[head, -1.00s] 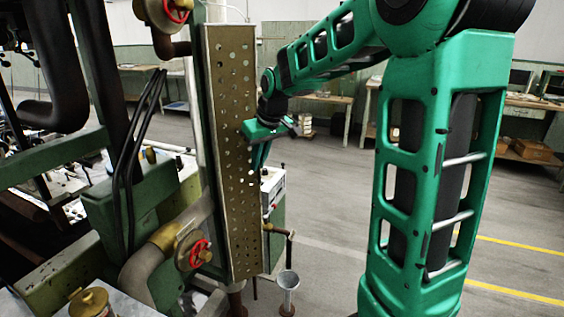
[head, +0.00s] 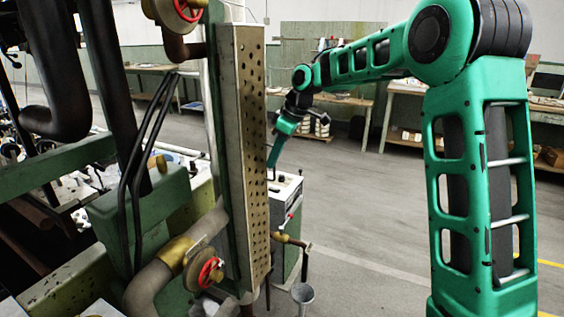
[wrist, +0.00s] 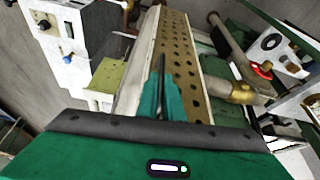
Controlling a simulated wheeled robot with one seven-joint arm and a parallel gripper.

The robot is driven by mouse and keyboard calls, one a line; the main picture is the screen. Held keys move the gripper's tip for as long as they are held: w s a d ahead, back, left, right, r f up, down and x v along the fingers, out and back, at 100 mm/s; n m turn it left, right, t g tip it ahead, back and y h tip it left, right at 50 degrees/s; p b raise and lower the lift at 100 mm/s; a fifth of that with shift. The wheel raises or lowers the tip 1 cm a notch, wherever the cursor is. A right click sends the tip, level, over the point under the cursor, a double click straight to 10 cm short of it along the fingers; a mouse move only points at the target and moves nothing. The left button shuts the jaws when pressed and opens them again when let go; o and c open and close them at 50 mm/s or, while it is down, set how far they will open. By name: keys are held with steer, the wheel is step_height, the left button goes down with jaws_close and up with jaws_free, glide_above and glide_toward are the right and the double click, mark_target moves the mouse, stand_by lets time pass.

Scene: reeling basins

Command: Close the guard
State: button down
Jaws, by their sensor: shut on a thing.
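The guard (head: 256,150) is a tall perforated metal panel with a pale edge, standing upright beside the green machine frame. In the head view I see it at a steep angle. My gripper (head: 270,164) is at the guard's right edge, about mid-height, and is partly hidden behind it. In the wrist view the green fingers (wrist: 162,92) are shut on the edge of the perforated guard (wrist: 178,48). The exact contact of the fingertips is hard to see.
Pipes and a red valve wheel (head: 209,272) sit left of and below the guard. Open floor (head: 370,215) lies to the right.

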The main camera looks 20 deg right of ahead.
steer(key=shift+w+n, duration=0.4)
steer(key=shift+w, duration=0.05)
steer(key=shift+w+r, duration=0.15)
steer(key=c, duration=1.9)
jaws_free()
steer(key=v, duration=1)
steer(key=shift+d+r, duration=0.15)
steer(key=shift+r, duration=0.1)
